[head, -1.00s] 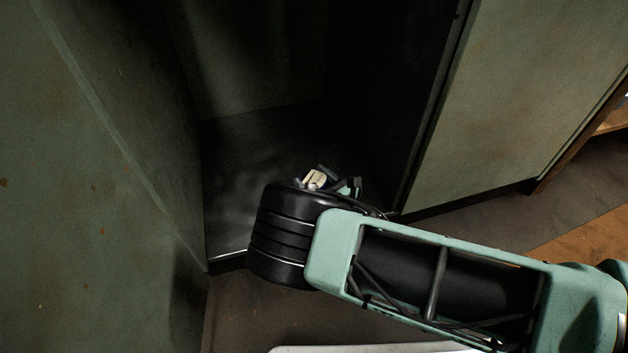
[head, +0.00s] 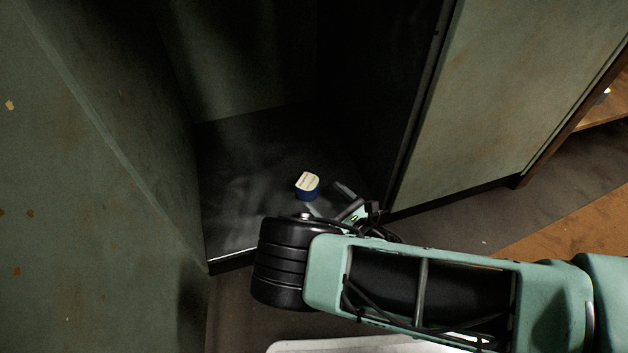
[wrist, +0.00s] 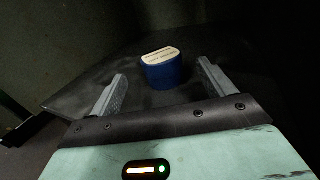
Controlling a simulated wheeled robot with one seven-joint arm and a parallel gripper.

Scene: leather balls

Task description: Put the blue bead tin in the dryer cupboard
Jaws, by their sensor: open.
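The blue bead tin (head: 307,190), with a pale labelled lid, stands upright on the dark floor of the dryer cupboard (head: 240,215). In the wrist view the tin (wrist: 163,73) is beyond my fingertips, between their lines and apart from both. My gripper (wrist: 161,82) is open and empty. In the head view my gripper (head: 335,203) is at the cupboard's opening, just in front of the tin, partly hidden behind my wrist.
A green cupboard door or panel (head: 90,180) stands on the left. Another green panel (head: 510,95) bounds the opening on the right. The cupboard floor behind and left of the tin is clear.

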